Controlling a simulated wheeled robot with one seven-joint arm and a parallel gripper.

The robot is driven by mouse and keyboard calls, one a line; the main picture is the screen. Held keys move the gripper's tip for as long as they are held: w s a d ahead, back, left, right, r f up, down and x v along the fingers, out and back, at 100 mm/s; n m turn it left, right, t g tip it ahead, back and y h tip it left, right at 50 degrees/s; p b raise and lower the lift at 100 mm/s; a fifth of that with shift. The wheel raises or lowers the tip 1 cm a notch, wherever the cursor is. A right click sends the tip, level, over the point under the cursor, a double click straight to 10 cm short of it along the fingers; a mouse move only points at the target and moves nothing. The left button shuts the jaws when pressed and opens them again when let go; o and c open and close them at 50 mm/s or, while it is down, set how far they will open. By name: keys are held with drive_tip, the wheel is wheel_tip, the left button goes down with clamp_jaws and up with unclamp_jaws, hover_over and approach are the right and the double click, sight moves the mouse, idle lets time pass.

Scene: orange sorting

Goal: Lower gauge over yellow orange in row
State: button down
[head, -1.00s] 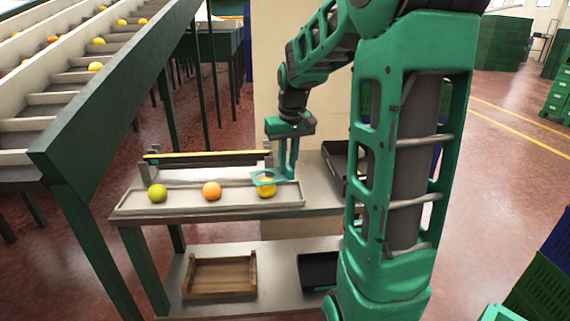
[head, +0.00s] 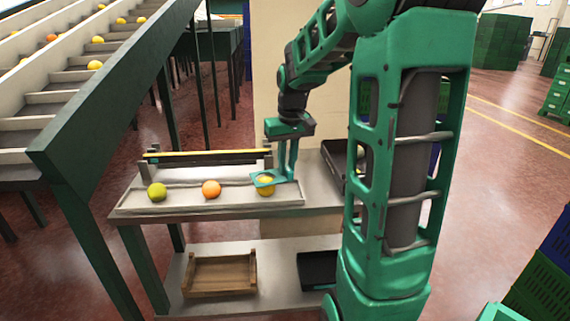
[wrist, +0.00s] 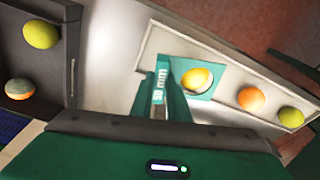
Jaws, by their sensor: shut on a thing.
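The gauge (head: 258,177) is a flat teal plate with a round hole. My gripper (head: 290,172) points down and is shut on its handle; the fingers also show in the wrist view (wrist: 171,100). The yellow orange (head: 266,188) is at the right end of the row on the pale tray (head: 225,204). In the wrist view the yellow orange (wrist: 197,79) shows inside the hole, with the plate around it. In the head view the plate overlaps the fruit's upper part. How far it is down around the fruit is hard to tell.
An orange fruit (head: 211,189) and a yellow-green fruit (head: 157,192) lie left of it in the row. A dark bin (wrist: 72,60) with fruit stands beside the tray. A yellow-topped rail (head: 207,154) runs behind the row. A wooden crate (head: 220,274) is on the lower shelf.

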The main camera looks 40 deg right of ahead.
drive_tip(key=shift+f, duration=1.25)
idle(0.9)
drive_tip(key=shift+r, duration=0.2)
drive_tip(key=shift+r, duration=4.05)
